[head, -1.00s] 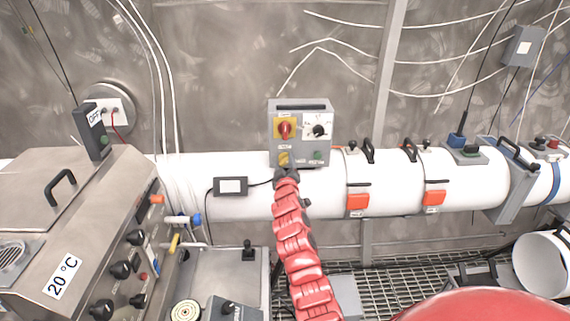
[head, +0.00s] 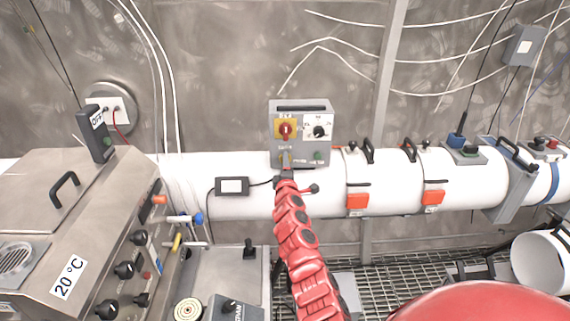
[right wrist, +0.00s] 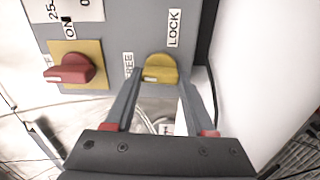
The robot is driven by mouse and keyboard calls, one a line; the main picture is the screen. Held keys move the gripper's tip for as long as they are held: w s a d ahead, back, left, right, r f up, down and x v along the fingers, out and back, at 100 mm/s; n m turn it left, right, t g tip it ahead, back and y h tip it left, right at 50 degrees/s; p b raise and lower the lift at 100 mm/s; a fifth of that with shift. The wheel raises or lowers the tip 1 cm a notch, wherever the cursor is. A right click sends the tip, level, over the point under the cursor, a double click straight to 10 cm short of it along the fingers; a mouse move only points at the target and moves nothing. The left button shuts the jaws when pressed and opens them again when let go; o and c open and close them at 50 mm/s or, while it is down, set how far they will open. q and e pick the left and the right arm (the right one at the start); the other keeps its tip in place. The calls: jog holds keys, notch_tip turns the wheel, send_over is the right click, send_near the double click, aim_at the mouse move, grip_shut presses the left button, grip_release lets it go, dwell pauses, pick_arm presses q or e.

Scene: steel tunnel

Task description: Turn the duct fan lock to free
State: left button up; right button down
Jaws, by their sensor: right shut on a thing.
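The duct fan control box (head: 322,151) is a grey box on the white duct, with a red knob on a yellow plate at its upper left. The yellow lock knob (right wrist: 160,69) sits lower on the same face and shows small in the head view (head: 285,157). In the right wrist view, FREE is printed left of this knob and LOCK above it. My right gripper (right wrist: 160,84) has a finger on each side of the yellow knob and is shut on it. The knob's exact pointing is hard to tell. My left gripper is out of view.
A small black-framed display (head: 232,187) is on the duct to the left. Orange-latched clamps (head: 357,201) band the duct to the right. A steel machine (head: 95,225) fills the left foreground.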

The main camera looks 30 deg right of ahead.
jog(key=shift+n, duration=0.4)
jog(key=shift+c, duration=1.2)
grip_release()
jog(key=shift+s, duration=0.1)
jog(key=b+v, duration=0.4)
jog(key=v, duration=1.3)
jog(key=shift+a, duration=0.2)
jog(key=shift+f, duration=0.1)
